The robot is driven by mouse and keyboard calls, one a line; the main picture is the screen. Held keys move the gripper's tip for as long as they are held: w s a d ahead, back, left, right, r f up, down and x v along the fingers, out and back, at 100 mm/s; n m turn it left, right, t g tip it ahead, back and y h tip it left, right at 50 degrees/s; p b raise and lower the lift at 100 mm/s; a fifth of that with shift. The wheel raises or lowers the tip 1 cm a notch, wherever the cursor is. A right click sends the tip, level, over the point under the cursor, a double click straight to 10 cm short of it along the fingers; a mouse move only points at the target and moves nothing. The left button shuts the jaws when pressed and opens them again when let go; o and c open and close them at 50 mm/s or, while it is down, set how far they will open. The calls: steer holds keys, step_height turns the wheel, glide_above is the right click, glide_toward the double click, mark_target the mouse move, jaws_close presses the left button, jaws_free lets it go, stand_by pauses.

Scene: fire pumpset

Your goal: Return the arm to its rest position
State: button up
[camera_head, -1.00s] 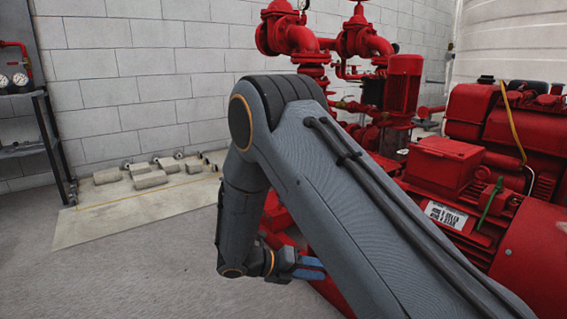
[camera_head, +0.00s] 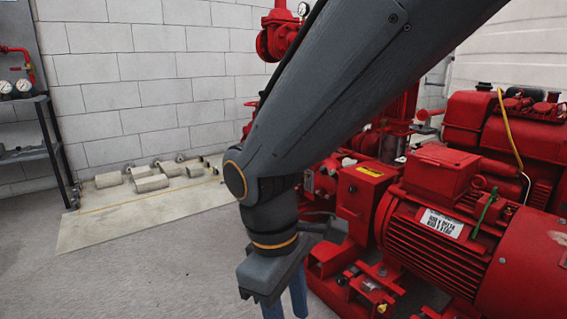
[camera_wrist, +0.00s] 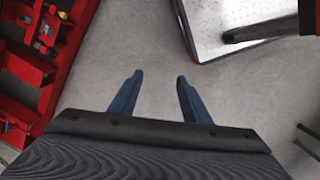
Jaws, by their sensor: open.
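My gripper (camera_head: 286,306) hangs down at the lower middle of the head view, in front of the red pump set (camera_head: 370,190). Its blue fingers are partly cut off by the bottom edge there. In the wrist view my gripper (camera_wrist: 159,80) shows two blue fingers standing apart, with bare grey floor (camera_wrist: 155,50) between and beyond them. It is open and holds nothing. My arm comes in from the top right of the head view and hides part of the pump set and its pipework.
The red motor (camera_head: 450,230) fills the right side. A dark shelf rack (camera_head: 45,130) with gauges (camera_head: 15,87) stands at the far left. Concrete-coloured blocks (camera_head: 150,183) lie on a pale slab by the wall. In the wrist view a red frame (camera_wrist: 35,65) lies left. Floor at front left is clear.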

steer(key=s+a+r+m+y, duration=0.3)
steer(key=s+r+m, duration=0.1)
steer(key=s+m, duration=0.25)
steer(key=d+r+m+p, duration=0.2)
steer(key=d+r+p, duration=0.5)
steer(key=p, duration=0.6)
steer(key=d+r+m+h+p, duration=0.1)
steer(key=d+r+p, duration=0.6)
steer(key=r+p, duration=0.5)
steer(key=d+r+m+p, duration=0.2)
steer(key=d+r+p, duration=0.5)
steer(key=p, duration=0.6)
step_height(320, 180, up, 2)
steer(key=shift+d+r+m+p, duration=0.15)
steer(key=shift+m+p, duration=0.2)
